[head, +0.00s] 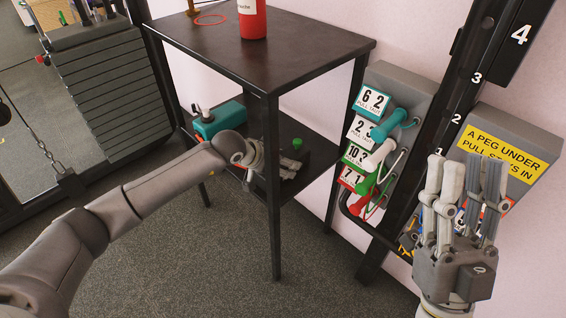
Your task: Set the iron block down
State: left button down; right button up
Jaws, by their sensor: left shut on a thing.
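My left gripper (280,165) reaches in over the lower shelf (318,160) of the dark table, partly behind the table's front leg. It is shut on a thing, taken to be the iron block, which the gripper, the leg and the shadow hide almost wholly. I cannot tell whether that thing touches the shelf. My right gripper (463,172) is at the right, fingers pointing up, open and empty, in front of the rack post.
A teal item (218,119) and a small green piece (297,143) are on the lower shelf. A red bottle (252,20) stands on the table top (300,45). Numbered pegs (390,124) hang at the right. A dark plate stack (105,95) stands at the left.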

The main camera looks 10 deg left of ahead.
pick_arm(q)
jog(key=shift+w+r, duration=0.1)
jog(key=shift+r, duration=0.05)
jog(key=c, duration=0.7)
grip_release()
jog(key=shift+o, duration=0.7)
